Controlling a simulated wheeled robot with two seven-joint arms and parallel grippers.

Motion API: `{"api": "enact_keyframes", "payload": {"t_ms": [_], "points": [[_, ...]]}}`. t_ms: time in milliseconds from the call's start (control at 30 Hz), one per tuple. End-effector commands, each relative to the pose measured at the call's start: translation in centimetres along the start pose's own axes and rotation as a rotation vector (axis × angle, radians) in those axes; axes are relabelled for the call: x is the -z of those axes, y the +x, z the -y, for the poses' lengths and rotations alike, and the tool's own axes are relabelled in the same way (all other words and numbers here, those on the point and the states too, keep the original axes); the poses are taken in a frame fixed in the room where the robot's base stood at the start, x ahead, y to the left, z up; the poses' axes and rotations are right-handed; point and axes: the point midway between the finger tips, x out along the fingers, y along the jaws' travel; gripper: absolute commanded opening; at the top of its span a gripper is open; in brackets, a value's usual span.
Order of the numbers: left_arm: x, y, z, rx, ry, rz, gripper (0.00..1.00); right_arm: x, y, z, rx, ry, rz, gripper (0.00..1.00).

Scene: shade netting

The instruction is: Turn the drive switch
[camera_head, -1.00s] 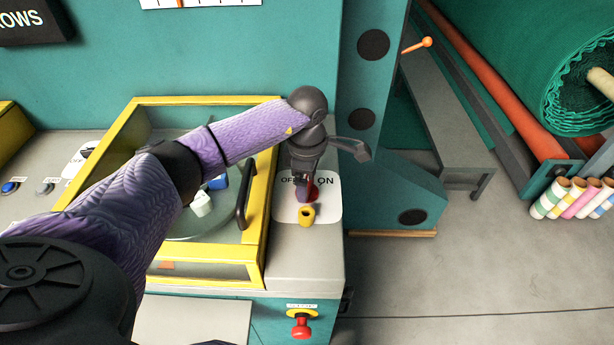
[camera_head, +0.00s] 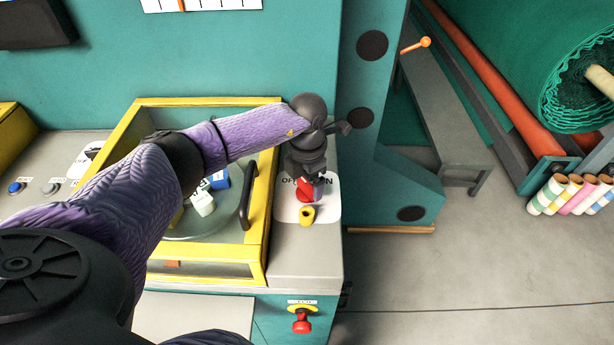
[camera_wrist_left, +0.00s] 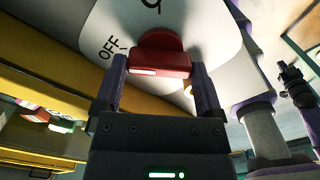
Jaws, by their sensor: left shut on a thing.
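The drive switch is a red knob (camera_head: 304,190) on a white plate (camera_head: 325,208) marked OFF and ON, on the grey console top. In the left wrist view the red knob (camera_wrist_left: 160,62) sits between the two fingers of my left gripper (camera_wrist_left: 160,82), which is shut on it. In the head view my left gripper (camera_head: 313,187) reaches down onto the plate from above and hides part of the lettering. OFF is readable in the wrist view. My right gripper is not in view.
A yellow-framed clear cover (camera_head: 258,225) with a black handle stands just left of the switch. A small yellow part (camera_head: 307,215) is on the plate in front of the knob. A red button (camera_head: 302,322) is on the front face. A teal upright (camera_head: 365,75) stands behind right.

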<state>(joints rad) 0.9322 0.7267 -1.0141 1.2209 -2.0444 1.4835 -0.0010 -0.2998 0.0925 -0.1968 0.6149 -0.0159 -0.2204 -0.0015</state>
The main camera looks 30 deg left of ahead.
Motion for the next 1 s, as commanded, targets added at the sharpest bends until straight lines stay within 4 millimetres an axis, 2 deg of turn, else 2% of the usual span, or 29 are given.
{"api": "enact_keyframes", "payload": {"t_ms": [333, 900, 933, 967, 1000], "points": [[-0.09, -0.19, -0.09, -0.002, -0.135, 0.004, 0.29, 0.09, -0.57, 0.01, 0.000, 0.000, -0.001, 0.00], [-0.11, -0.16, -0.10, -0.002, -0.163, 0.005, 0.29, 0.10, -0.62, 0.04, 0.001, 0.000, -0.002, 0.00], [-0.11, -0.16, -0.10, -0.002, -0.163, 0.005, 0.92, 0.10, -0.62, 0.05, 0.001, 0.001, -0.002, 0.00], [-0.10, -0.16, -0.10, -0.002, -0.163, 0.005, 0.99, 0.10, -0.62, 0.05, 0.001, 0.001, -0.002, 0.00], [-0.09, -0.14, -0.09, -0.001, -0.163, 0.004, 1.00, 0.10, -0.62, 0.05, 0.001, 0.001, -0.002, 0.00]]}}
